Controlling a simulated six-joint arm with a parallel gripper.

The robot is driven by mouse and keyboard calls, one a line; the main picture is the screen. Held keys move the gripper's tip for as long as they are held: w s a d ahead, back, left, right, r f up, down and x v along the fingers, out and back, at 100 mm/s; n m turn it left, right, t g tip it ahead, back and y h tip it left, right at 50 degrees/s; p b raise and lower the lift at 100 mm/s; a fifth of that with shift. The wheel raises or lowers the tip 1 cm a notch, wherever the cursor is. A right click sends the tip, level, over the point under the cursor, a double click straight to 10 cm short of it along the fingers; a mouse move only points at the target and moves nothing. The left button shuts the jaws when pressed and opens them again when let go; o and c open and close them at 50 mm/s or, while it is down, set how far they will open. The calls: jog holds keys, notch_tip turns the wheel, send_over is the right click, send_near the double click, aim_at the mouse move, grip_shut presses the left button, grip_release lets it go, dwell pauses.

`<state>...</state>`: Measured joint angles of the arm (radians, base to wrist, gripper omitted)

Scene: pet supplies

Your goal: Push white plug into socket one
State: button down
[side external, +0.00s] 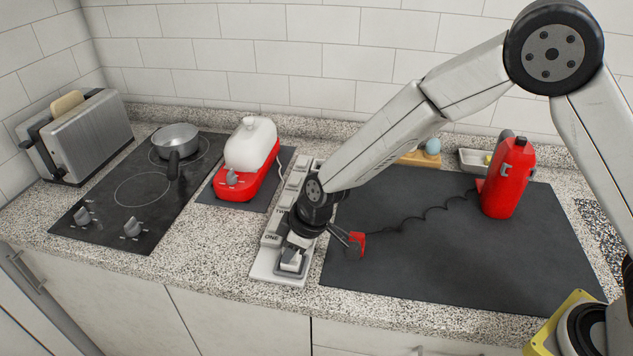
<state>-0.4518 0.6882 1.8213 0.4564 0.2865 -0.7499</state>
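A long white power strip (266,269) lies on the counter between two dark mats, with sockets labelled along its left side. The label ONE (271,238) is near its front end, with TWO behind it. My gripper (295,249) points down over the front socket, beside the label ONE.
A red plug (357,241) on a black cord lies right of my gripper, leading to a red mixer (508,180). A white-and-red appliance (249,150), a hob (130,215) with a pan (176,139), and a toaster (88,137) stand left. The right mat's front is clear.

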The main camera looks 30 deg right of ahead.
jog(key=shift+r, duration=0.1)
dwell(0.3)
jog(key=shift+r, duration=0.65)
jog(key=s+d+r, duration=0.2)
jog(key=s+r, duration=0.3)
jog(key=s, duration=0.1)
jog(key=s+d+r, duration=0.3)
jog(key=s+r, duration=0.3)
jog(key=shift+s+d+r, duration=0.25)
jog(key=shift+s+d, duration=0.05)
jog(key=shift+s, duration=0.1)
jog(key=shift+w, duration=0.1)
